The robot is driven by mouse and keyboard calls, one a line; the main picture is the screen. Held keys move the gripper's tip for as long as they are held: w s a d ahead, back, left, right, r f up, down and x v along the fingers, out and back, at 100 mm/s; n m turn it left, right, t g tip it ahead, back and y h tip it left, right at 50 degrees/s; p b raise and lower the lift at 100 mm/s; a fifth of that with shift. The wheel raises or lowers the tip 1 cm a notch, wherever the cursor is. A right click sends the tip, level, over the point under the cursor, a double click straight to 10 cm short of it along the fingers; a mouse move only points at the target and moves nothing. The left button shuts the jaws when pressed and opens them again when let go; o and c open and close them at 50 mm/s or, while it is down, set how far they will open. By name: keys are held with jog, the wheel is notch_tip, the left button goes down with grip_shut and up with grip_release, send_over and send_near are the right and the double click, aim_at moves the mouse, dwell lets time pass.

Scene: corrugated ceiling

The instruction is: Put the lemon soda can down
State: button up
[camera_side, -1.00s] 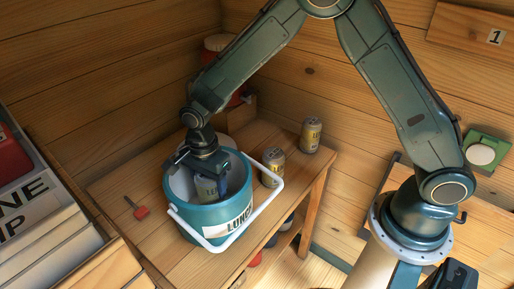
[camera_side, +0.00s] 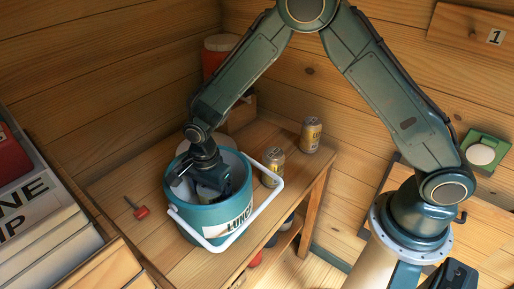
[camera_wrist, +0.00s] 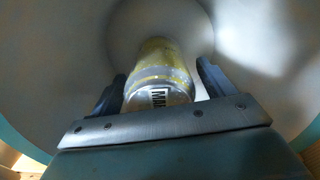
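A yellow and silver can with dark lettering (camera_wrist: 160,72), apparently the lemon soda can, is inside a teal bucket (camera_side: 186,221) with a white handle. In the wrist view it lies between the two dark fingers of my gripper (camera_wrist: 162,80), one on each side and very close to its sides. I cannot tell whether the fingers press on it. Whether the can rests on the bucket floor cannot be seen.
The bucket stands on a wooden table (camera_side: 115,190). Two similar yellow cans, a nearer one (camera_side: 272,166) and a farther one (camera_side: 310,135), stand to its right. A small red-handled tool (camera_side: 139,210) lies at left. A red container (camera_side: 216,58) stands behind.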

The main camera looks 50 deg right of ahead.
jog(key=shift+r, duration=0.1)
notch_tip(320, 180, up, 12)
jog(key=shift+f, duration=0.15)
jog(key=shift+r, duration=0.25)
dwell(0.5)
dwell(0.5)
jog(key=shift+d+r, duration=0.2)
jog(key=shift+r, duration=0.1)
jog(key=s+d+r+n+t, duration=0.3)
jog(key=s+d+r+n, duration=0.6)
jog(key=r, duration=0.4)
jog(key=s+d+r+n+t, duration=0.1)
jog(key=s+d+n, duration=0.2)
jog(key=s, duration=0.5)
jog(key=s+d+r+n+t, duration=0.1)
jog(key=s+d+n, duration=0.3)
jog(key=s, duration=0.4)
jog(key=shift+d+t, duration=0.3)
